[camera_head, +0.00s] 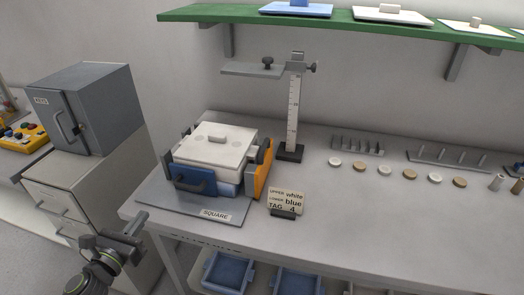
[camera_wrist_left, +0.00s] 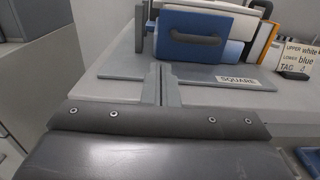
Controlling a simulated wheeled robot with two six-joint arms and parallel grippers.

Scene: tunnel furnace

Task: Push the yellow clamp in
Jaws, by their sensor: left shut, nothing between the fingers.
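The yellow clamp (camera_head: 261,182) is an upright yellow-orange plate with dark grey parts at the right side of the mould stack. Its edge also shows in the left wrist view (camera_wrist_left: 266,40). The stack has a white upper block (camera_head: 215,143) and a blue front plate with a dark handle (camera_head: 194,182); it stands on a grey base plate marked SQUARE (camera_head: 160,205). My left gripper (camera_head: 137,223) is off the table's front left corner, apart from the stack and clamp. Its fingers (camera_wrist_left: 161,84) are shut and empty, pointing toward the stack's front. My right gripper is out of view.
A sign card (camera_head: 286,200) stands right of the base plate. A height gauge (camera_head: 293,110) stands behind the clamp. Small discs (camera_head: 382,171) and racks (camera_head: 450,158) lie to the right. A grey cabinet (camera_head: 82,105) is at left, a green shelf (camera_head: 340,18) above.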

